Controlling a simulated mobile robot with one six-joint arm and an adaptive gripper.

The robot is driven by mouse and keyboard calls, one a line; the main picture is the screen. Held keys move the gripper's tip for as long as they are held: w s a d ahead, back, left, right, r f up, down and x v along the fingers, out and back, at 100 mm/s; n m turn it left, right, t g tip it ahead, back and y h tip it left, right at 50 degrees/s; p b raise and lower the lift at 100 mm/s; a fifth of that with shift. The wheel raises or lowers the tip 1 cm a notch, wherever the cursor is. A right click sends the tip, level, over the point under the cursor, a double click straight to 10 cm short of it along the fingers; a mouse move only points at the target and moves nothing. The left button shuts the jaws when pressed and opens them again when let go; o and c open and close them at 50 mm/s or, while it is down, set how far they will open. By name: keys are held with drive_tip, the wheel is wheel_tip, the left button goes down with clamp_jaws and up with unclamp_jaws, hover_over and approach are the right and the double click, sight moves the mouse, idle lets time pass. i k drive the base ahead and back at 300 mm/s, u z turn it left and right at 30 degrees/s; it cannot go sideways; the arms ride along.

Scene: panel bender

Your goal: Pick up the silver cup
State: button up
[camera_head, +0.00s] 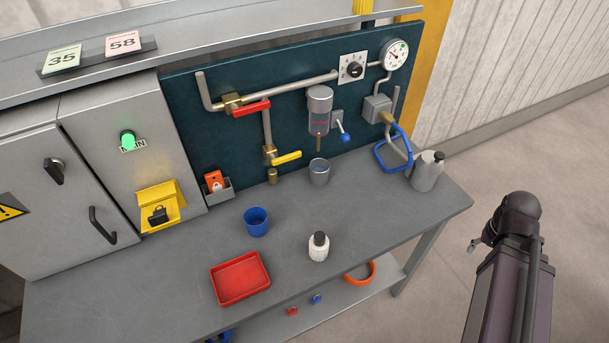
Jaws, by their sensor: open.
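The silver cup (319,172) is a small grey metal cup. It stands upright on the grey bench, close to the dark teal panel and just below a clear-bodied cylinder mounted on that panel. Nothing covers it. A dark part of my arm shows at the right edge of the view, over the floor and well apart from the cup. I cannot make out my gripper's fingers in this view.
On the grey bench (190,270) are a blue cup (256,221), a white bottle with a black cap (319,247), a red tray (240,278) and a grey canister (426,171). A blue-handled fitting (393,150) juts from the panel. Bench between the silver cup and white bottle is clear.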

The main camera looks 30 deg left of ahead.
sight(318, 167)
drive_tip(key=z, duration=0.8)
drive_tip(key=k, duration=0.1)
drive_tip(key=u, duration=2.7)
drive_tip(key=k, duration=0.6)
drive_tip(key=z, duration=0.15)
drive_tip(key=i, duration=0.6)
drive_tip(key=u, duration=0.05)
